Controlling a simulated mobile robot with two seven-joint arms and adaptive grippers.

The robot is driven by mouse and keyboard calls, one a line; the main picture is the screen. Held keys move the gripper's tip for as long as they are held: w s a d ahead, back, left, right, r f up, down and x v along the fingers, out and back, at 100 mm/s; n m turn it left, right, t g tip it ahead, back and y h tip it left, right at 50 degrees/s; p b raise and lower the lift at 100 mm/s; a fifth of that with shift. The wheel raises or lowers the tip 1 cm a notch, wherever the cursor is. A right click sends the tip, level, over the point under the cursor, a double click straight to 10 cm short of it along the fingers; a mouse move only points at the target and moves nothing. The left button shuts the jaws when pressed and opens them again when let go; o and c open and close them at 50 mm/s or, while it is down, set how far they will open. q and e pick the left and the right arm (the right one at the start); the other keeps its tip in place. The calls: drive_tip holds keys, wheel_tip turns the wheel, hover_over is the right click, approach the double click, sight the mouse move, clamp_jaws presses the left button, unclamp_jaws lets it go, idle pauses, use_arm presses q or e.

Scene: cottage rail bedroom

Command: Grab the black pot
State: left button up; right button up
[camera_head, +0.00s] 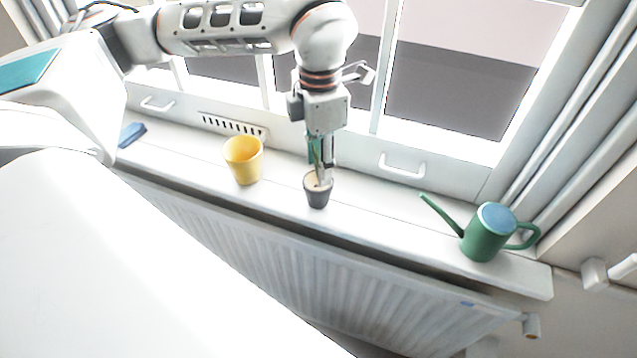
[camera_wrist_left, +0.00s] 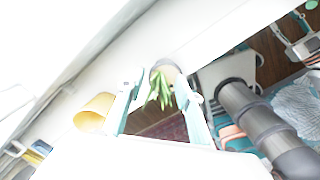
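The black pot (camera_head: 317,196) stands upright on the white window sill and holds a green plant. The left wrist view shows the pot (camera_wrist_left: 165,66) at the far end of my fingers, with green leaves (camera_wrist_left: 160,92) pointing back between them. My left gripper (camera_head: 323,174) points down over the pot, with its fingertips at the rim. In the left wrist view the fingers (camera_wrist_left: 159,82) are spread, one on each side of the plant. Whether they touch the pot is unclear. My right gripper is not in view.
A yellow pot (camera_head: 244,160) stands left of the black pot, and a green watering can (camera_head: 489,232) stands to the right. A blue item (camera_head: 132,134) lies at the sill's left. The window frame is close behind; a radiator (camera_head: 300,265) is below. The sill (camera_head: 385,213) between pot and can is clear.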

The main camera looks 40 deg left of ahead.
use_arm(q)
clamp_jaws()
drive_tip(key=shift+r, duration=0.1)
